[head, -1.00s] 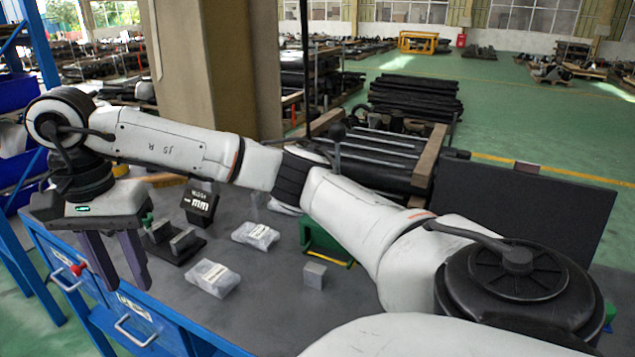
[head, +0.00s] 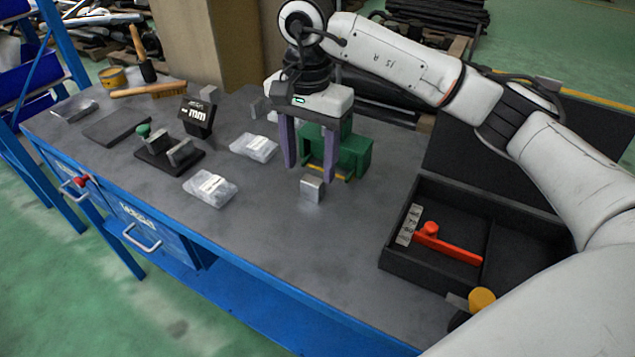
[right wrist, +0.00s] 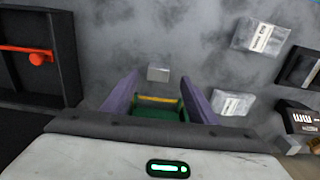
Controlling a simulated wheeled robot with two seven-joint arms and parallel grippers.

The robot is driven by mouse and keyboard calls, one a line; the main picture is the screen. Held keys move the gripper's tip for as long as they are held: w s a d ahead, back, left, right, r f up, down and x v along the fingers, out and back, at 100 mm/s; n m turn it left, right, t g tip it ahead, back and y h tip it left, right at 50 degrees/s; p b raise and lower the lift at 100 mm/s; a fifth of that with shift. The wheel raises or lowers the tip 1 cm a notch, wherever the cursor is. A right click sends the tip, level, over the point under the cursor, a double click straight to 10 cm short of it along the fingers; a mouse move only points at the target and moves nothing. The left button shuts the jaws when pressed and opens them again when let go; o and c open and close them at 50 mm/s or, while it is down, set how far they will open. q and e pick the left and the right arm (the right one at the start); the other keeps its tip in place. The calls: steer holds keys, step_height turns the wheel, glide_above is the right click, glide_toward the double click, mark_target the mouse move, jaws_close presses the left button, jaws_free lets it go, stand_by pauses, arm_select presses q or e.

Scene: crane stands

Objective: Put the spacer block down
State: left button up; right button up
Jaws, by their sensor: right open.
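A small silver metal block (head: 312,189), which looks like the spacer block, stands on the grey bench top (head: 290,240). It also shows in the right wrist view (right wrist: 158,74), beyond the fingertips. My right gripper (head: 309,172) hangs above the bench with its purple fingers pointing down. Its fingers are apart, with nothing held between them; in the right wrist view (right wrist: 160,82) the gap is clear. The block appears just in front of the fingertips in the head view, apart from them. My left gripper is not in view.
A green stand (head: 352,155) is behind the right gripper. Plastic bags (head: 210,188) and a black fixture with metal blocks (head: 168,158) lie left. A black tray (head: 460,275) with a red tool (head: 447,248) is at right. The bench front is clear.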

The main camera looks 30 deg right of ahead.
mark_target(312, 180)
steer(key=f, duration=0.2)
steer(key=f+p, duration=0.1)
steer(key=f, duration=0.2)
steer(key=shift+d+f, duration=0.2)
steer(key=shift+f, duration=0.15)
steer(key=shift+c, duration=0.4)
steer(key=shift+r, duration=0.15)
steer(key=c, duration=1.2)
